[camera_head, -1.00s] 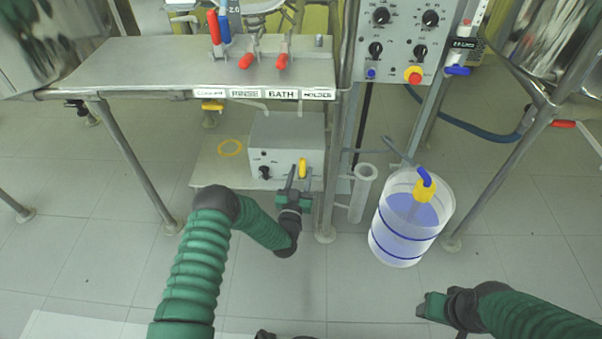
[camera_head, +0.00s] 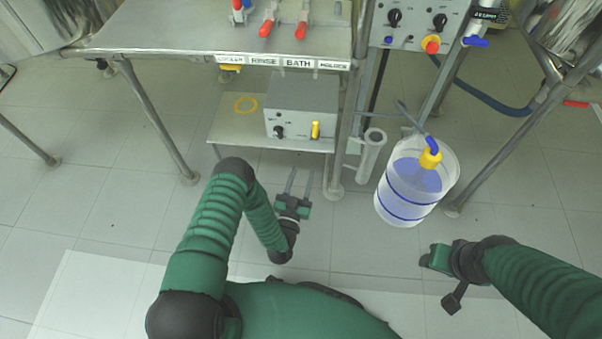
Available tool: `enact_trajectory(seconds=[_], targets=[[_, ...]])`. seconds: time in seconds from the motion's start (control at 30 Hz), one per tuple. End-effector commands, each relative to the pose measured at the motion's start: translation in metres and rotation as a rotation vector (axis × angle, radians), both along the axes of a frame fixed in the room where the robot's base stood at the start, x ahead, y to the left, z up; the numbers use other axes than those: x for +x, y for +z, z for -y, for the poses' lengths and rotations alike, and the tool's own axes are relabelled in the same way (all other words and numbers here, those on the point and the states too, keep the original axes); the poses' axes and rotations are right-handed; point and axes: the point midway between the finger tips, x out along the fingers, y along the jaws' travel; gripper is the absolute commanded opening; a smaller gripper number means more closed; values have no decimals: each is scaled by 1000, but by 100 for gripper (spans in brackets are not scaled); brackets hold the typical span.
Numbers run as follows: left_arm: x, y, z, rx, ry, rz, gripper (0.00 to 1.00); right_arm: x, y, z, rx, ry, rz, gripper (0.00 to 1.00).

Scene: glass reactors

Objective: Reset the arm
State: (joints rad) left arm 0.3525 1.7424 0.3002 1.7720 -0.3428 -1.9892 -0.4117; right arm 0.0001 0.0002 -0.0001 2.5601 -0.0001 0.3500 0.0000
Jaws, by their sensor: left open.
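My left arm comes in from the left and bends in the middle. My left gripper (camera_head: 299,183) is open and empty, with its two grey fingers apart, over the floor just in front of the low shelf. It appears clear of the grey box (camera_head: 302,106) with the yellow switch. My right gripper (camera_head: 433,258) is at the lower right, low in front of the container. Its fingers cannot be made out, so its jaw state is unclear.
A clear container (camera_head: 412,190) of bluish liquid stands right of the centre. A steel table (camera_head: 200,40) with labels on its edge, a low shelf (camera_head: 225,130), a holder tube (camera_head: 370,155) and metal legs are nearby. The tiled floor at left is open.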

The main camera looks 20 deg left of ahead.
Motion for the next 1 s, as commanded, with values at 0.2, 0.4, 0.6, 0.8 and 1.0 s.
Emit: enact_trajectory(seconds=[0.2, 0.4, 0.6, 0.8, 1.0], targets=[[-12, 1, 2, -1, 4, 5, 42, 0, 13, 0, 0, 0, 0, 51], [-12, 0, 2, -1, 2, 6, 42, 0, 12, 0, 0, 0, 0, 51], [-12, 0, 2, -1, 1, 5, 42, 0, 12, 0, 0, 0, 0, 51], [30, 18, 20, 32, -141, -129, 42, 0, 13, 0, 0, 0, 0, 51], [59, 52, 41, 118, -325, -531, 42, 0, 12, 0, 0, 0, 0, 51]])
